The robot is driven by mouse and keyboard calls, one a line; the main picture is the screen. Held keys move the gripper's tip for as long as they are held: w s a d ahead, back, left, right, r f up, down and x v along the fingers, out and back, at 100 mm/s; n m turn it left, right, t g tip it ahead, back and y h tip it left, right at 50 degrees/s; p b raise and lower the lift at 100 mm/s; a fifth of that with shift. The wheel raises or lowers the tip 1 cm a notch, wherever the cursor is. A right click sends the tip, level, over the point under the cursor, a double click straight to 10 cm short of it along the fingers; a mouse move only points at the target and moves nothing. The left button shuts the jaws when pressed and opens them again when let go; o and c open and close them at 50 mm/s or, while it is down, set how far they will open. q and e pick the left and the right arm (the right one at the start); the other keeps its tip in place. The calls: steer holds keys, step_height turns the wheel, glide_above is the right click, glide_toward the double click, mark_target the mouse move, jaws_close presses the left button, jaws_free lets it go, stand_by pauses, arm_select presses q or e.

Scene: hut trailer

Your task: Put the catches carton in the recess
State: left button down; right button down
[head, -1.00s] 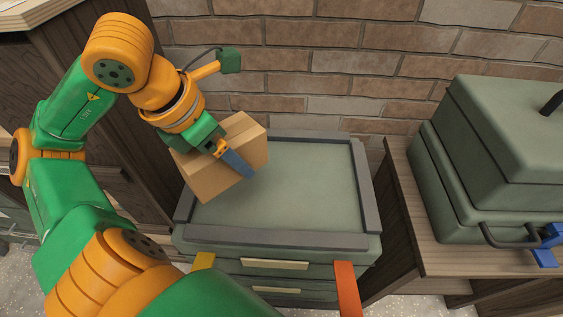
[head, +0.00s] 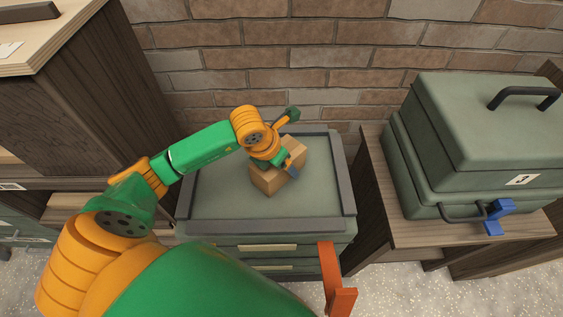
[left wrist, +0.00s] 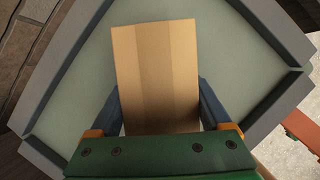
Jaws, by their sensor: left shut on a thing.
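The catches carton (head: 272,178) is a plain brown cardboard box. My left gripper (head: 290,170) is shut on it, and in the left wrist view the carton (left wrist: 156,75) sits between the two blue fingers (left wrist: 160,105). The recess is the grey-green top (head: 225,190) of a drawer cabinet, framed by a raised dark grey rim (head: 265,226). My right gripper is not in view.
A grey-green case (head: 485,135) with a black handle and blue latch (head: 498,213) stands on a wooden bench (head: 385,205) at right. A dark wooden cabinet (head: 100,115) stands at left. A brick wall (head: 290,60) is behind. An orange-red upright piece (head: 333,280) stands in front.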

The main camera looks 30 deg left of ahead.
arm_select(q)
steer(key=shift+f, duration=0.1)
steer(key=shift+c, duration=1.3)
jaws_free()
steer(key=shift+f, duration=0.1)
steer(key=shift+o, duration=1.3)
steer(key=shift+r, duration=0.35)
steer(key=p+v, duration=0.2)
steer(key=v, duration=0.9)
steer(key=shift+s+a+r, duration=0.1)
steer(key=shift+s+r, duration=0.2)
steer(key=shift+s, duration=0.05)
steer(key=shift+f, duration=0.1)
